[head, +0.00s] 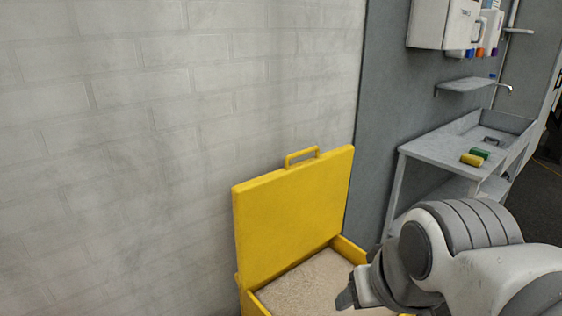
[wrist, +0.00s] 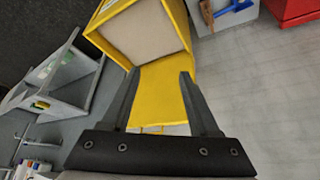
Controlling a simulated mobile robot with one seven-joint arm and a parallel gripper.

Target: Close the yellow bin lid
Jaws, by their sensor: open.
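The yellow bin (head: 346,246) stands against the pale brick wall, with light grainy material inside. Its yellow lid (head: 292,213) is raised, nearly upright, leaning toward the wall, with a handle (head: 302,156) on its top edge. In the wrist view the bin (wrist: 178,28) is at the top and the lid (wrist: 164,88) shows between and beyond my fingers. My gripper (wrist: 160,80) is open and empty. In the head view my gripper (head: 347,296) is over the bin's front right part, apart from the lid. Its fingertips are partly hidden by my arm.
A grey sink bench (head: 440,148) with yellow and green sponges (head: 474,156) stands to the right. A shelf (head: 466,84) and a white dispenser (head: 440,24) hang above it. In the wrist view a red object (wrist: 292,10) and a blue tool (wrist: 234,8) lie beyond the bin.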

